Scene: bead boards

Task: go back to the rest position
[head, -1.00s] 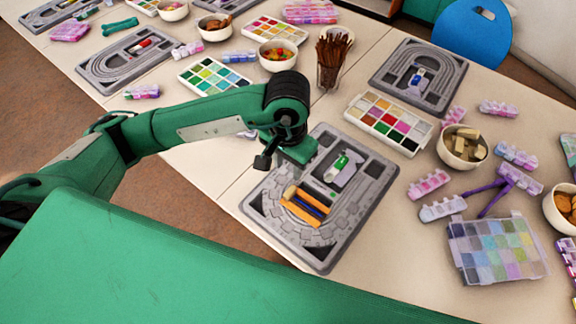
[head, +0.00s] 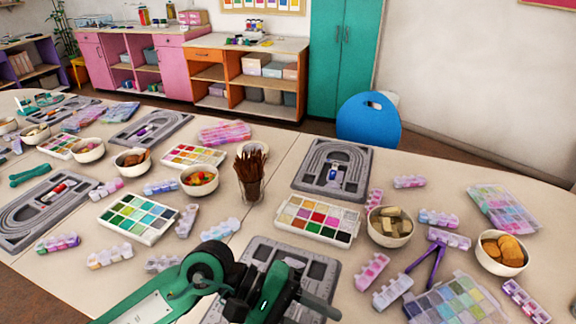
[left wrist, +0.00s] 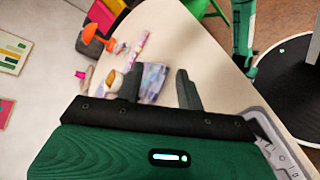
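My left arm enters the head view at the bottom. Its green and black left gripper (head: 300,298) is above the nearest grey bead board (head: 322,268) and hides much of it. In the left wrist view the two dark fingers of the left gripper (left wrist: 160,88) stand apart with nothing held between them; table items show blurred beyond. My right gripper is not seen in either view.
A palette of coloured squares (head: 278,212), a cup of brown sticks (head: 252,190) and a bowl of pale blocks (head: 376,236) stand beyond the gripper. A blue chair (head: 368,120) is behind the table. Bead boxes crowd the right side.

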